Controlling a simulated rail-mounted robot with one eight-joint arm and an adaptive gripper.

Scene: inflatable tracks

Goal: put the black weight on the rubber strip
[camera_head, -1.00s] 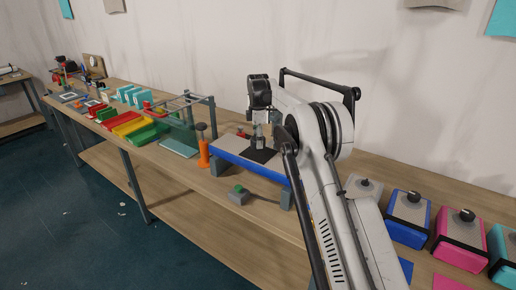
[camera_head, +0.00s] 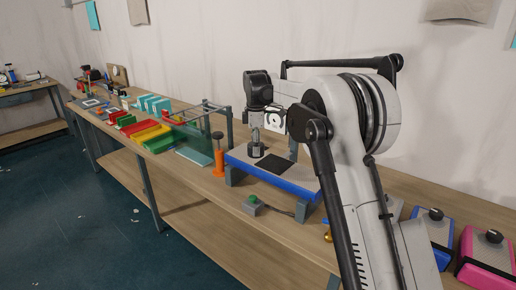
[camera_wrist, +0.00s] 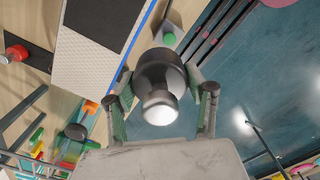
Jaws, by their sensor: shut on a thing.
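The black weight (camera_head: 257,151) is a dark, knobbed cylinder. My gripper (camera_head: 256,133) is shut on it, and in the wrist view the weight (camera_wrist: 160,72) sits between the two fingers (camera_wrist: 160,100). The rubber strip (camera_head: 273,166) looks like a flat black patch on a pale platform (camera_head: 300,184) with a blue edge. In the head view the weight appears left of the strip; I cannot tell whether it touches the platform. The wrist view shows the black strip (camera_wrist: 105,18) at the top, apart from the weight and partly cut off.
An orange post (camera_head: 218,160) stands left of the platform. A grey box with a green button (camera_head: 252,200) lies in front. A green see-through panel with a metal frame (camera_head: 196,140) is further left. Blue (camera_head: 432,230) and pink (camera_head: 485,252) blocks stand at right.

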